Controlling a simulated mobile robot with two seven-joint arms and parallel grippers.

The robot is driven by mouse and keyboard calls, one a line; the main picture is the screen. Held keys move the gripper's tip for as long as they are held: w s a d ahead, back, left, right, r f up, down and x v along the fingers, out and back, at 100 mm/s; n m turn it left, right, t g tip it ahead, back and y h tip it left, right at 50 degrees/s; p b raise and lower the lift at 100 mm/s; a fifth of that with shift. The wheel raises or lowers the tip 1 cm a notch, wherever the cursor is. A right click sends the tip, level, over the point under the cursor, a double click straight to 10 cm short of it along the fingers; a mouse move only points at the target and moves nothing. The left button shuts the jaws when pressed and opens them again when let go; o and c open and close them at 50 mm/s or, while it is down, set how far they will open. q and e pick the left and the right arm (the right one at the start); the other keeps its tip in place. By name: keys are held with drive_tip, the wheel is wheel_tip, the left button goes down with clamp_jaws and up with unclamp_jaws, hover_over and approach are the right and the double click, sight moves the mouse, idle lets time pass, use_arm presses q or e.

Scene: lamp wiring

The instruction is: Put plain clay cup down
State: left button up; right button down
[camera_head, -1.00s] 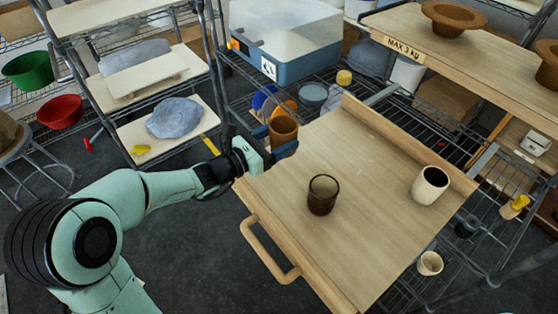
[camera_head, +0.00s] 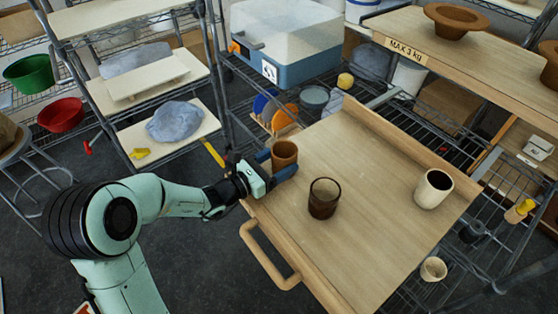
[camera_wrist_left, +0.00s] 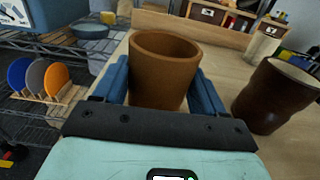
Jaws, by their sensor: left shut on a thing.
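The plain clay cup (camera_head: 284,154) is orange-brown, upright and empty-looking, over the far left part of the wooden board (camera_head: 345,225). My left gripper (camera_head: 282,163) is shut on it, with a blue finger on each side. The left wrist view shows the cup (camera_wrist_left: 163,72) between the fingers (camera_wrist_left: 160,88); its base is hidden, so I cannot tell whether it touches the board. A dark brown glazed cup (camera_head: 323,198) stands near it, also at right in the wrist view (camera_wrist_left: 275,95). My right gripper is not in view.
The board has a raised back strip (camera_head: 405,145) and a front handle (camera_head: 268,255). Coloured discs in a rack (camera_head: 275,112) sit beyond the cup on a wire shelf.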

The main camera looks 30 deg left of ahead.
use_arm(q)
drive_tip(key=o, duration=1.2)
drive_tip(key=shift+o, duration=0.2)
drive_tip(key=shift+r, duration=0.1)
drive_tip(key=shift+s+a+r, duration=0.1)
drive_tip(key=shift+s+a, duration=0.05)
drive_tip(key=shift+s, duration=0.05)
drive_tip(key=v, duration=1.1)
drive_tip(key=shift+s, duration=0.3)
drive_tip(key=shift+a, duration=0.1)
